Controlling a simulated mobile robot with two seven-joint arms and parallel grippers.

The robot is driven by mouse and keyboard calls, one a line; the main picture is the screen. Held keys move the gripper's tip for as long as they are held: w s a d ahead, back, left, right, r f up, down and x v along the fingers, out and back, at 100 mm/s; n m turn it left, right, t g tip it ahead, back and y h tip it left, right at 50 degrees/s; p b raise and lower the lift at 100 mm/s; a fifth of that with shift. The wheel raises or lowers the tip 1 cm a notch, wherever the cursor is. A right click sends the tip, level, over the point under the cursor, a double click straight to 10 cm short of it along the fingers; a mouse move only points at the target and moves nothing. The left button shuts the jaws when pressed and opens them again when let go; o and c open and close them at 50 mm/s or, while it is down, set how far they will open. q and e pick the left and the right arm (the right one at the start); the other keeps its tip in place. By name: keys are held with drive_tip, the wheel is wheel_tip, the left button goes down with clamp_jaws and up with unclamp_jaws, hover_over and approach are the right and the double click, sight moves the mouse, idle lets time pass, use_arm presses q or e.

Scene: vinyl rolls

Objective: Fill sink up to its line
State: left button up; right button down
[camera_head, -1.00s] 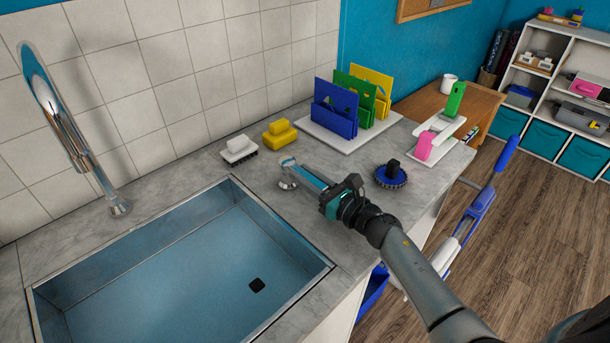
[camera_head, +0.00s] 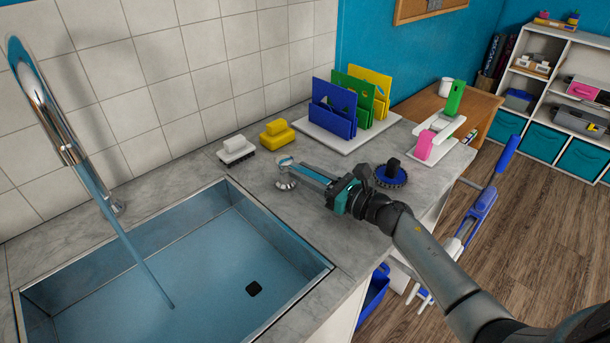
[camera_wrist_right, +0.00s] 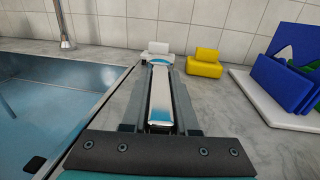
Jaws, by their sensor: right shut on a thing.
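The sink (camera_head: 215,262) is a metal basin set in the grey counter at the left. The faucet (camera_head: 62,135) arches over it, and a blue stream of water (camera_head: 140,255) runs from its spout into the basin. A black drain (camera_head: 254,289) shows on the sink floor. I cannot make out a fill line. My right gripper (camera_head: 300,172) is shut on the metal faucet handle (camera_head: 286,183) on the counter, right of the sink. The handle's long lever (camera_wrist_right: 160,95) lies between the fingers in the right wrist view. My left gripper is not in view.
A white brush (camera_head: 236,150) and a yellow brush (camera_head: 277,133) stand behind the gripper. Blue, green and yellow boards (camera_head: 333,108) stand on a white base. A round blue brush (camera_head: 390,175) sits close beside my right arm. A pink-handled item (camera_head: 425,145) stands farther right.

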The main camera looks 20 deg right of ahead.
drive_tip(key=c, duration=0.7)
unclamp_jaws()
drive_tip(key=shift+s, duration=0.15)
drive_tip(key=v, duration=1.5)
